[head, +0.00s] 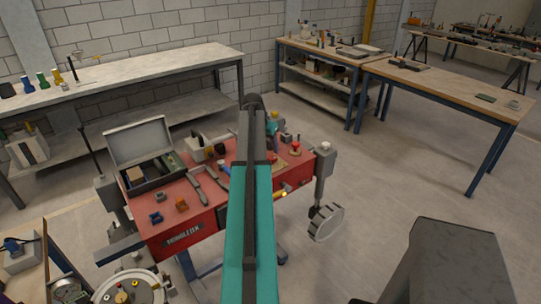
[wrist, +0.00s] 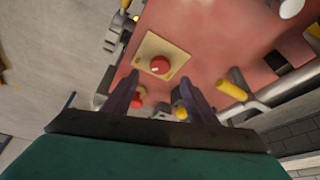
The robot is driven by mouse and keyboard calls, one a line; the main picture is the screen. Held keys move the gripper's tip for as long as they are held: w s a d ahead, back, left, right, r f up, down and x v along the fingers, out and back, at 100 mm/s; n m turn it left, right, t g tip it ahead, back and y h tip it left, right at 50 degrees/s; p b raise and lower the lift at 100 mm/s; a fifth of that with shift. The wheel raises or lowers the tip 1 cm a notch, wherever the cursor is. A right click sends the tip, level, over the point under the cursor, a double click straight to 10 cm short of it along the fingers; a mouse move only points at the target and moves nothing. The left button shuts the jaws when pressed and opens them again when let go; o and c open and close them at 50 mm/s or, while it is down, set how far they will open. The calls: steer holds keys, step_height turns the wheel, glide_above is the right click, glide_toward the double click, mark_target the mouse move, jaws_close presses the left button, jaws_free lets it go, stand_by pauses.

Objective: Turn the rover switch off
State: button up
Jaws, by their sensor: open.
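The red rover body (head: 224,217) stands in the middle of the head view, with tools and parts on its top. A red round knob with a small white mark (wrist: 160,65) sits on a tan square plate (wrist: 176,54) in the wrist view; it looks like the rover switch, but no label is readable. A second red knob (wrist: 138,98) shows lower, partly behind a finger. My gripper (wrist: 160,72) is open and empty, its fingers either side of the plate's near part in the picture. I cannot tell whether they touch anything. In the head view my arm hides part of the rover top.
An open grey case (head: 140,145) stands on the rover's left end. A yellow-handled tool (wrist: 232,90) lies right of my fingers. A white workbench (head: 120,80) is behind, and wooden tables (head: 440,84) are at the right. The floor at right is mostly clear.

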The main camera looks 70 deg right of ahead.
mark_target(272, 158)
steer(key=shift+p+x, duration=1.1)
steer(key=shift+x, duration=2.75)
steer(key=shift+c, duration=0.3)
steer(key=c, duration=1)
